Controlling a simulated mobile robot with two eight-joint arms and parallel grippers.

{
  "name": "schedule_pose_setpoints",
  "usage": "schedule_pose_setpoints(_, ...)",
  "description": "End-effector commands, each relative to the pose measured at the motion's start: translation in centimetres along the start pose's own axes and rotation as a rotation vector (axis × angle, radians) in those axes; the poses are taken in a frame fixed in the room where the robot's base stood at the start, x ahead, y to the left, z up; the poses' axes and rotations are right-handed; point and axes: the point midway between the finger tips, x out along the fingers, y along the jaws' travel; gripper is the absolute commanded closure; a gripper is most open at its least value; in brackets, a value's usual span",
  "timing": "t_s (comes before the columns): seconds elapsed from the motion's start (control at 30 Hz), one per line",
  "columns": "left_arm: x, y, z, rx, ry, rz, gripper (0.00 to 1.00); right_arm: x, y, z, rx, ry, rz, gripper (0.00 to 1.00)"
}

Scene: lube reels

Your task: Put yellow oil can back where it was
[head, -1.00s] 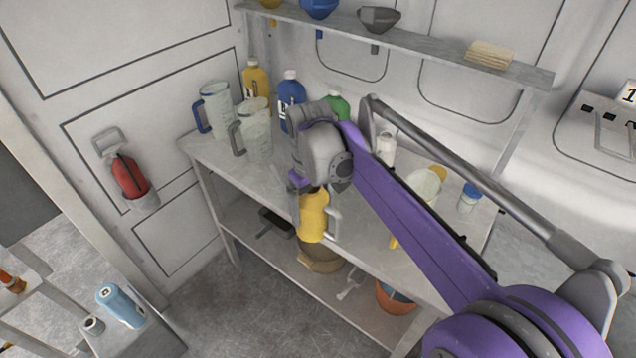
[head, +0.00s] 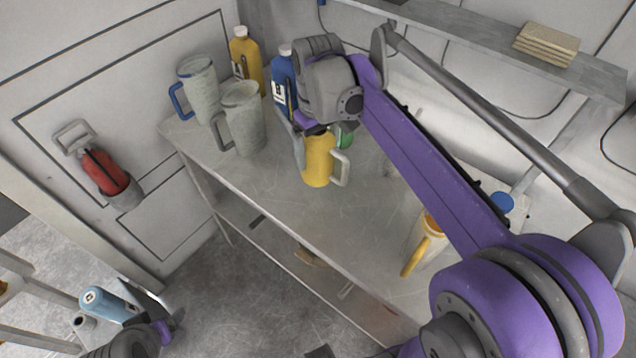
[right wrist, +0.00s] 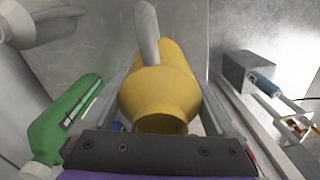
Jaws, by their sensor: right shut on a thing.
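The yellow oil can (head: 319,163), with a pale handle on its right, is held roughly upright in my right gripper (head: 318,148). It appears over the back part of the metal table (head: 300,218); I cannot tell if its base touches the top. In the right wrist view the can (right wrist: 160,92) sits between the two fingers, its open rim toward the camera. My left gripper (head: 160,330) shows only partly at the bottom left; its jaws are unclear.
Two grey jugs (head: 243,118), a yellow bottle (head: 246,58) and a blue bottle (head: 284,82) stand left and behind the can. A green bottle (right wrist: 68,120) is close beside my right gripper. The middle tabletop is clear.

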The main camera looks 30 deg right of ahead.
Motion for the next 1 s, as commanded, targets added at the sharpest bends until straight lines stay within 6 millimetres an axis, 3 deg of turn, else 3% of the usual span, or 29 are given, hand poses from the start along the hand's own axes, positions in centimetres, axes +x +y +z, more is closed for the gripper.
schedule_pose_setpoints(0.7, 0.5, 0.0, 0.6, 0.000, -0.006, 0.000, 0.23, 9.5, 0.0, 0.0, 0.000, 0.000, 0.000, 0.74)
schedule_pose_setpoints(1.0, 0.5, 0.0, 0.6, 0.000, -0.006, 0.000, 0.23, 10.0, 0.0, 0.0, 0.000, 0.000, 0.000, 0.74)
